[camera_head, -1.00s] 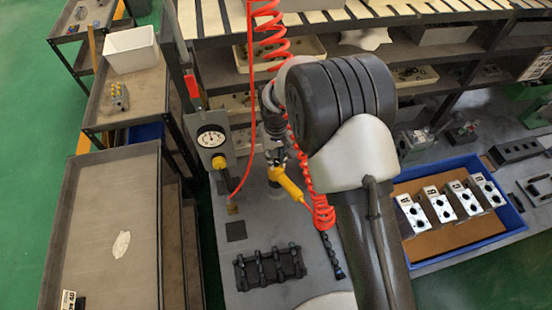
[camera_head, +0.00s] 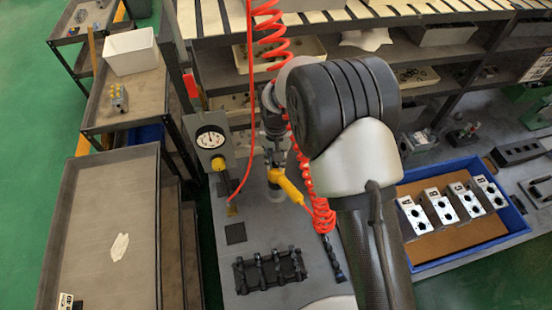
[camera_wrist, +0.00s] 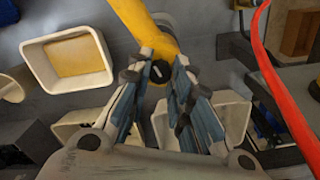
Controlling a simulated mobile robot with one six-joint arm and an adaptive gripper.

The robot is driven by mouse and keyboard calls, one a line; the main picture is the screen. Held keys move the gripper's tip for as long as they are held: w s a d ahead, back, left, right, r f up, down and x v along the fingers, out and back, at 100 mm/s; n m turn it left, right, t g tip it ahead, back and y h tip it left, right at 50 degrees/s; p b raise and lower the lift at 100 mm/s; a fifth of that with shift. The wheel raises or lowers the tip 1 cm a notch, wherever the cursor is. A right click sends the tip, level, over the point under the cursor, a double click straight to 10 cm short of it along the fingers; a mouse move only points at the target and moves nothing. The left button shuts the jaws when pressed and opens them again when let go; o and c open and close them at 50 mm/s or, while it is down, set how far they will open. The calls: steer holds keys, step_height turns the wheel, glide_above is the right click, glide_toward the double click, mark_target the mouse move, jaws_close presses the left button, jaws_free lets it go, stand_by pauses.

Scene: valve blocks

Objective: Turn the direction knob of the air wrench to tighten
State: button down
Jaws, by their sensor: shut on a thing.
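The yellow air wrench (camera_head: 287,188) stands over the grey bench, below my wrist, in the head view. In the wrist view its yellow body (camera_wrist: 144,22) comes down from the top edge to a dark round direction knob (camera_wrist: 159,73) with a white mark. My gripper (camera_wrist: 160,74) has its two fingers on either side of this knob, shut on it. In the head view my gripper is small and partly hidden by my arm, just above the wrench. The word or setting at the knob's mark cannot be read.
A red coiled hose (camera_head: 320,208) hangs beside the wrench, and a red line crosses the wrist view (camera_wrist: 283,85). A pressure gauge (camera_head: 210,140) stands left of it. A black rack (camera_head: 269,270) lies in front. A blue tray (camera_head: 518,222) with several metal blocks is at right.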

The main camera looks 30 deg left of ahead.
steer(key=c, duration=1.4)
jaws_free()
steer(key=shift+r, duration=0.15)
step_height(320, 180, up, 12)
steer(key=shift+f, duration=0.1)
steer(key=shift+s+f, duration=0.1)
